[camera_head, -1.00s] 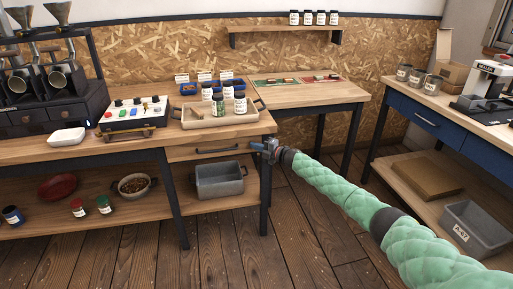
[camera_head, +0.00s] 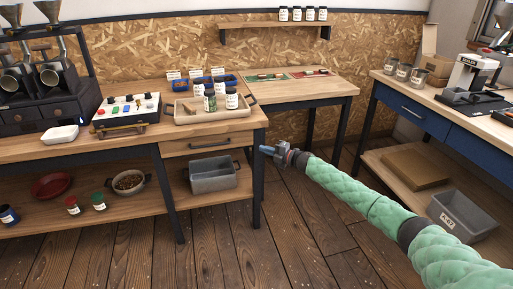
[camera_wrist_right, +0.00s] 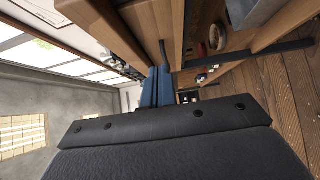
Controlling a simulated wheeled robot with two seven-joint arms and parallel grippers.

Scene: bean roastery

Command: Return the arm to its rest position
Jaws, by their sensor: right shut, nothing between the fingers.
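My right arm, in a green padded sleeve, reaches in from the lower right of the head view. Its right gripper (camera_head: 268,151) is shut and empty, in front of the right end of the long workbench (camera_head: 95,149), near the drawer. In the right wrist view the blue fingers of the right gripper (camera_wrist_right: 156,88) are together with nothing between them. The view there is turned on its side, with the bench edge close above the fingers. My left gripper is not in view.
A wooden tray (camera_head: 186,119) with jars stands near the bench's right end, and a grey bin (camera_head: 214,180) is on its lower shelf. A small table (camera_head: 300,91) stands behind. A blue-drawer counter (camera_head: 417,108) is at right. The floor (camera_head: 290,225) is clear.

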